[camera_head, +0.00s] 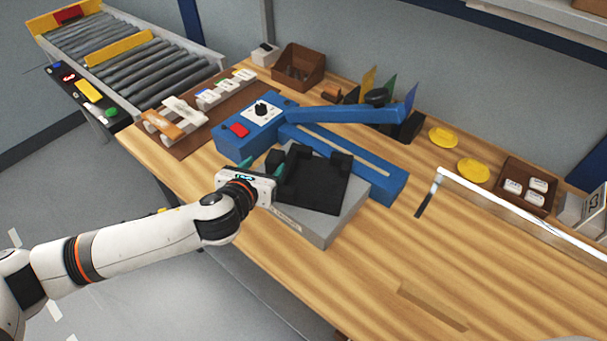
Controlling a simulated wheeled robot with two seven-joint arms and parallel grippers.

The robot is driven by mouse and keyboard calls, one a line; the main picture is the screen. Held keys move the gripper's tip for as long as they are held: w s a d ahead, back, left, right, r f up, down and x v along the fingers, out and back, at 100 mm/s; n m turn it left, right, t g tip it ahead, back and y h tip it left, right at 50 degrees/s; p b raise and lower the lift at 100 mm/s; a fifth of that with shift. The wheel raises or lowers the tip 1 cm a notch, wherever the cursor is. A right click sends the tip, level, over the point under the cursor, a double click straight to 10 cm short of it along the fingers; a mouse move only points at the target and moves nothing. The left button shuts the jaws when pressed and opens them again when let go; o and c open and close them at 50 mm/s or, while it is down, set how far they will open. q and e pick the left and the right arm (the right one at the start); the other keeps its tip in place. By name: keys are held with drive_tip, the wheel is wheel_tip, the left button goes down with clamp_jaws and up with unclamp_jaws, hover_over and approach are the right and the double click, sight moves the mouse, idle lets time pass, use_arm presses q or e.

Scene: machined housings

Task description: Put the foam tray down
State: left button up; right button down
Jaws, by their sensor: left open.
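The black tray-like piece, which looks like the foam tray (318,186), rests on a grey block (318,231) with a label on its front, in the middle of the workbench. Raised black parts stand at its back and left edges. My left gripper (279,174) is at the left edge of the black piece, with its fingers open. Whether the fingers touch it I cannot tell, as the gripper and the dark piece overlap in the picture. My right gripper is not in view.
A blue heat-sealer-like machine (340,114) with a red button stands right behind the block. A brown board with white parts (190,120) and a roller conveyor (140,65) are at left. Yellow discs (473,170) and a brown bin (524,188) are at right.

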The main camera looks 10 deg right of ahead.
sight(275, 156)
use_arm(q)
drive_tip(key=x, duration=0.2)
drive_tip(key=shift+w+d+f, duration=0.1)
drive_tip(key=shift+w+d, duration=0.15)
drive_tip(key=shift+w, duration=0.05)
drive_tip(key=shift+p+x, duration=0.6)
drive_tip(key=shift+x, duration=2.05)
drive_tip(key=shift+a+f, duration=0.1)
drive_tip(key=shift+a, duration=0.05)
drive_tip(key=shift+s, duration=0.1)
drive_tip(key=c, duration=1.2)
drive_tip(key=shift+o, duration=0.2)
